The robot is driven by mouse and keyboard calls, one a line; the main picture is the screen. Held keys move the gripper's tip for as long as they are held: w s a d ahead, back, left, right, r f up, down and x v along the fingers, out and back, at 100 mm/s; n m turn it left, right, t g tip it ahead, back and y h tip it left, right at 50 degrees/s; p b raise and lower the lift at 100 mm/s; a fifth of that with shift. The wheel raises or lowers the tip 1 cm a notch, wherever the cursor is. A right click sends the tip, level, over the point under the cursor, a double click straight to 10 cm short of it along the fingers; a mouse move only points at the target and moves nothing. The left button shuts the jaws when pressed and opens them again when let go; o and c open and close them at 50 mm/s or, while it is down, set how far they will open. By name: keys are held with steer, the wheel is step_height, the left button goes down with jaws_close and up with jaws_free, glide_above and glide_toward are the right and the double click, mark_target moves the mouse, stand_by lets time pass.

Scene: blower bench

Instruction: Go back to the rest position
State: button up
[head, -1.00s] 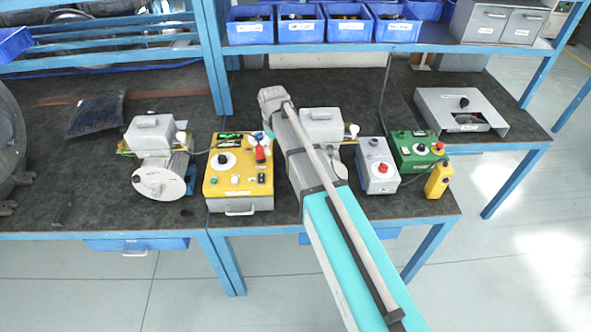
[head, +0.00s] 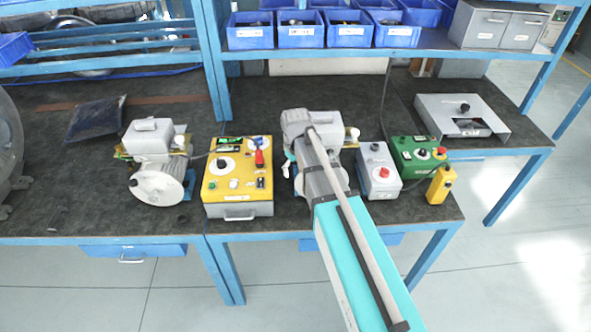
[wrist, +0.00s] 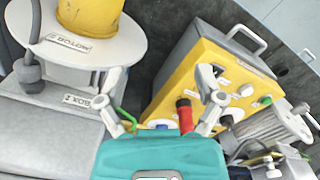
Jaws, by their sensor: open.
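My gripper (wrist: 160,100) is open in the wrist view, its two grey fingers spread with nothing between the tips. The yellow control box (wrist: 180,75) with a red-handled switch (wrist: 185,112) lies beyond the fingers. In the head view my arm reaches over the bench from the lower right. Its wrist end is in front of the right-hand motor unit (head: 325,124), just right of the yellow control box (head: 222,192). The gripper is mostly hidden there behind my arm; only a small pale finger part shows.
A left motor unit (head: 158,183) stands left of the yellow box. A grey box with a red button (head: 379,172), a green box (head: 414,152) and a yellow pendant (head: 440,185) stand to the right. Blue bins (head: 348,36) line the shelf above.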

steer(key=s+d+m, duration=0.5)
steer(key=s+d, duration=0.5)
steer(key=s, duration=0.4)
steer(key=shift+s+d+m, duration=0.15)
steer(key=shift+s+m, duration=0.15)
steer(key=shift+s, duration=0.1)
stand_by(1.5)
